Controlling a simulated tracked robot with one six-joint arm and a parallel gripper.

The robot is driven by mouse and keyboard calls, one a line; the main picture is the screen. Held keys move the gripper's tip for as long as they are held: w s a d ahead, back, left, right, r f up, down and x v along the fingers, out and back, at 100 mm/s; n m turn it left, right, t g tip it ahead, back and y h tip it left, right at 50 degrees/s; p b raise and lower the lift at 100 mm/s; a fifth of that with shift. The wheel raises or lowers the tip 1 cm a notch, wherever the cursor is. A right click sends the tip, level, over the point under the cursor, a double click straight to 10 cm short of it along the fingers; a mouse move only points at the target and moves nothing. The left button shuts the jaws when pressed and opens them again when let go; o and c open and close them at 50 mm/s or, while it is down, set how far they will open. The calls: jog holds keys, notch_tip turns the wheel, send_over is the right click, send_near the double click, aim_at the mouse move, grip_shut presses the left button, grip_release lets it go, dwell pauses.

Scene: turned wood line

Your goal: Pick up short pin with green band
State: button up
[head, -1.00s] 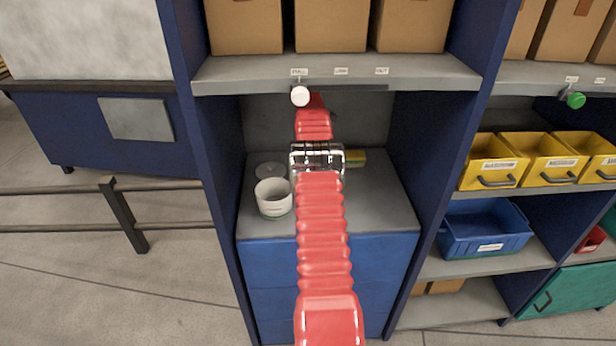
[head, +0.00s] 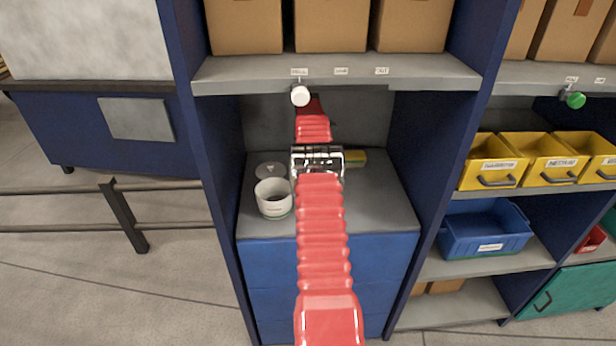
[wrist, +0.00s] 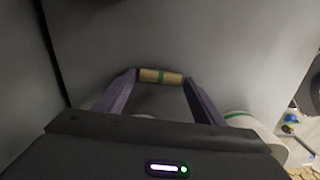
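The short pin (wrist: 161,76) is a pale wooden cylinder with a green band near its middle. In the wrist view it lies crosswise between the tips of my gripper (wrist: 160,80), whose two purple fingers are spread wide. Its ends appear close to the fingertips; I cannot tell whether they touch. In the head view a yellowish piece with green (head: 355,157), likely the same pin, shows on the grey counter just right of my wrist. My arm hides the fingers there.
A white cup (head: 273,198) with a green base line stands on the counter (head: 375,205) left of my arm, with a grey disc (head: 270,170) behind it. Counter room is free at right.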

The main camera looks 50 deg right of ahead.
jog(key=c, duration=0.8)
jog(key=shift+r, duration=0.15)
notch_tip(320, 180, up, 10)
jog(key=shift+f, duration=0.15)
dwell(0.5)
